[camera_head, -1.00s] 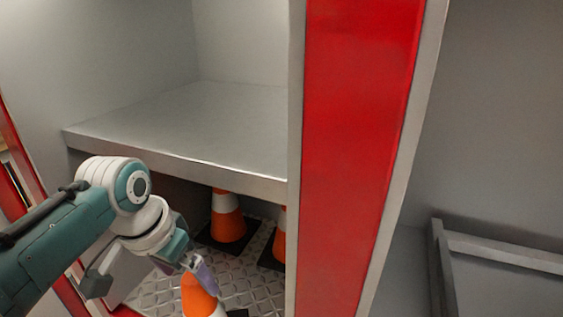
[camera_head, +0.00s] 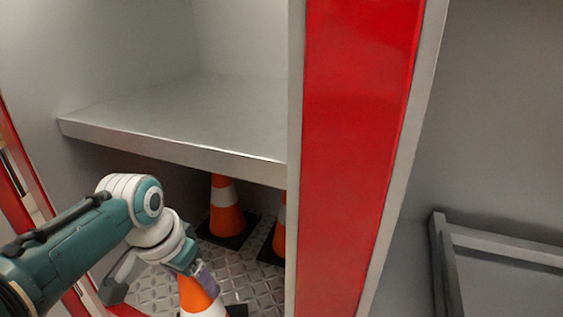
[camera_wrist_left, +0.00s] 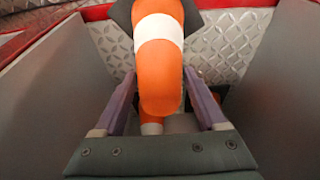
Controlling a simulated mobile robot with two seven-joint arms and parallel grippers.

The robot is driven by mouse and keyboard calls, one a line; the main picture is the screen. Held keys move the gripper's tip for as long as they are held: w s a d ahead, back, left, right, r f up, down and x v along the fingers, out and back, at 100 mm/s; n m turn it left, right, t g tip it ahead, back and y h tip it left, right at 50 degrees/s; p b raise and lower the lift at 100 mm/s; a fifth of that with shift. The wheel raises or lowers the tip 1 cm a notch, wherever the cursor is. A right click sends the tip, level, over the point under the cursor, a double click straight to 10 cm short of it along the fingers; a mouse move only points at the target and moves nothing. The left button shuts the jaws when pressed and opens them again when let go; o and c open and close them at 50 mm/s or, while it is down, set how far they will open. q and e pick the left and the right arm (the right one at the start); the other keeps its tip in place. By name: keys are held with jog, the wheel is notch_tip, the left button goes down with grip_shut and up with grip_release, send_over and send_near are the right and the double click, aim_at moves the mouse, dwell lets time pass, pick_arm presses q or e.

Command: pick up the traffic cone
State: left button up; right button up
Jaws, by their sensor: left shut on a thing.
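An orange traffic cone with a white band (camera_head: 196,294) is at the bottom of the head view, in the lower compartment, partly cut off by the frame edge. My left gripper (camera_head: 203,279) is at its upper part. In the left wrist view the cone (camera_wrist_left: 160,62) lies between the two purple fingers of my left gripper (camera_wrist_left: 159,78), which is shut on it. Its dark base shows at the top of that view. Whether the base touches the floor is not clear. My right gripper is not in view.
Two more cones stand behind on the diamond-plate floor (camera_head: 150,290): one at left (camera_head: 226,220), one (camera_head: 279,240) partly hidden by the red-faced post (camera_head: 355,150). A grey shelf (camera_head: 180,115) hangs low above them. Compartment walls (camera_wrist_left: 55,85) flank the gripper closely.

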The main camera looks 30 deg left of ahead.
pick_arm(q)
grip_shut()
jog(key=shift+r, duration=0.15)
dwell(0.4)
